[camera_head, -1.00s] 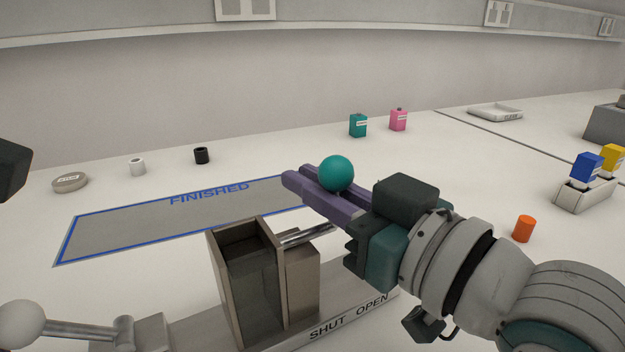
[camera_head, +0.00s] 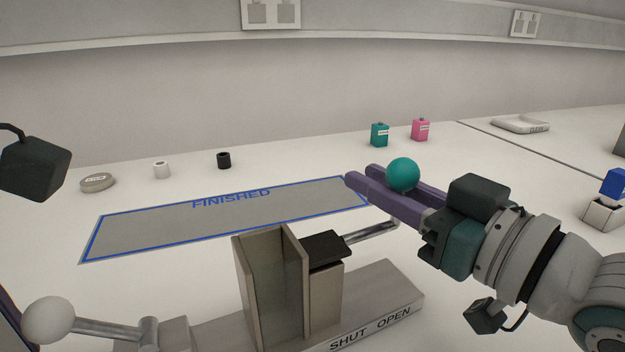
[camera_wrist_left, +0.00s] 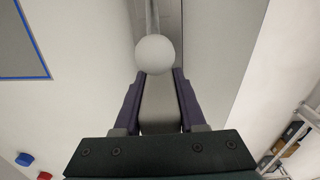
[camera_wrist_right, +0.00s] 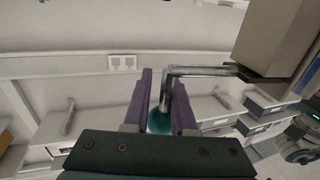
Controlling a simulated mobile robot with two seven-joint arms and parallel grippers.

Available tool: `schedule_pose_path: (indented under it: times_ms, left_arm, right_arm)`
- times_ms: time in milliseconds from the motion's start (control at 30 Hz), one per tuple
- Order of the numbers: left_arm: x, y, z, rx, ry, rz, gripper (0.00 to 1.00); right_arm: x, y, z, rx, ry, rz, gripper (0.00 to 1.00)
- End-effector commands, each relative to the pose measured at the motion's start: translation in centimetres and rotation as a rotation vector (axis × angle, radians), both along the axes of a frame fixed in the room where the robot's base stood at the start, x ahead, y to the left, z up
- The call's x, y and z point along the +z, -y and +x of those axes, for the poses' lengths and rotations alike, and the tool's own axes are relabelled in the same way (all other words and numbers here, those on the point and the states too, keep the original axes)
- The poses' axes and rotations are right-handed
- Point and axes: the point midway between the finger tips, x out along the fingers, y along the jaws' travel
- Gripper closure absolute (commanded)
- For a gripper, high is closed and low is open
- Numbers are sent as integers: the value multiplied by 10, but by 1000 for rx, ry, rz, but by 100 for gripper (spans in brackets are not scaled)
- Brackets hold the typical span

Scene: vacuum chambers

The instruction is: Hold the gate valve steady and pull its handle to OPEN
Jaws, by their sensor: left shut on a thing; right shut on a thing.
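The gate valve has a beige metal housing (camera_head: 270,285) on a long grey base (camera_head: 385,285) marked SHUT and OPEN. A black-topped block (camera_head: 325,255) is at the housing's right side, and a bent metal rod (camera_head: 370,232) runs from there to a teal ball knob (camera_head: 403,174). My right gripper (camera_head: 395,190) is shut on this knob, which also shows in the right wrist view (camera_wrist_right: 160,122). A white ball knob (camera_head: 48,319) sits on a rod at the base's left end. My left gripper (camera_wrist_left: 156,75) is shut on it; only its edge shows in the head view.
A blue-framed FINISHED area (camera_head: 150,232) lies empty behind the valve. A grey disc (camera_head: 97,183), a white cup (camera_head: 162,170) and a black cup (camera_head: 224,160) stand at back left. Teal (camera_head: 380,135) and pink (camera_head: 420,130) boxes stand at the back.

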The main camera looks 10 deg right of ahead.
Motion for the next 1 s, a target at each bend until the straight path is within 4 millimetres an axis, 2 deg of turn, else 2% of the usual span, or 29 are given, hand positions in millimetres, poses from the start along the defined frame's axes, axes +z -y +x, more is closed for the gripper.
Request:
schedule_pose_path:
  times_ms: [33, 233, 667, 833, 1000]
  left_arm:
    - [-1, -4, -1, 5, -6, 13, 100]
    - [-1, -4, -1, 6, -5, 13, 100]
    - [-1, -3, -1, 7, -3, 9, 100]
    - [-1, -2, 0, 7, -3, 8, 100]
    - [-1, -2, 0, 7, -2, 7, 100]
  right_arm:
    - [2, 3, 2, -5, 5, -1, 78]
    - [3, 1, 1, -2, 7, 0, 57]
    - [1, 1, -2, 0, 2, 0, 57]
    - [-1, 11, -19, 1, 0, -1, 57]
    - [-1, 28, -49, 1, -2, -2, 57]
